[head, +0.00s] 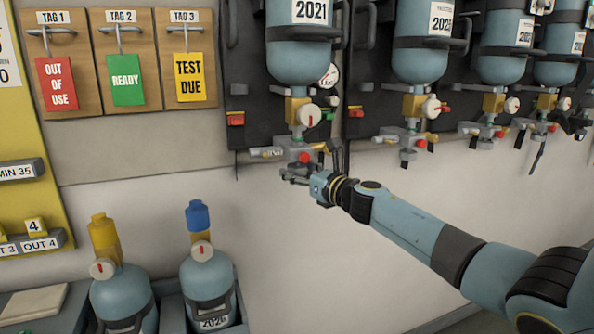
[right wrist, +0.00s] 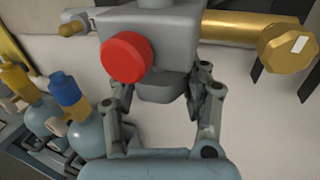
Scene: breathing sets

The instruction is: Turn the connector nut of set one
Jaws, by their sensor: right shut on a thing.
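Set one is the leftmost blue cylinder (head: 298,60), hung upside down on a dark backplate. Under its brass valve is a grey block with a red button (head: 305,157). In the right wrist view the red button (right wrist: 127,57) sits on the grey block's face. The dark grey connector nut (right wrist: 165,88) sticks out below the block. My right gripper (head: 298,173) is just under the block, with a finger on each side of the nut, shut on it. The nut is mostly hidden in the head view. My left gripper is not in view.
More sets hang to the right, the nearest being a second cylinder (head: 420,62). Two cylinders, one yellow-topped (head: 122,298) and one blue-topped (head: 207,275), stand at lower left. Tags on a board (head: 122,45) hang at upper left. The wall below the sets is clear.

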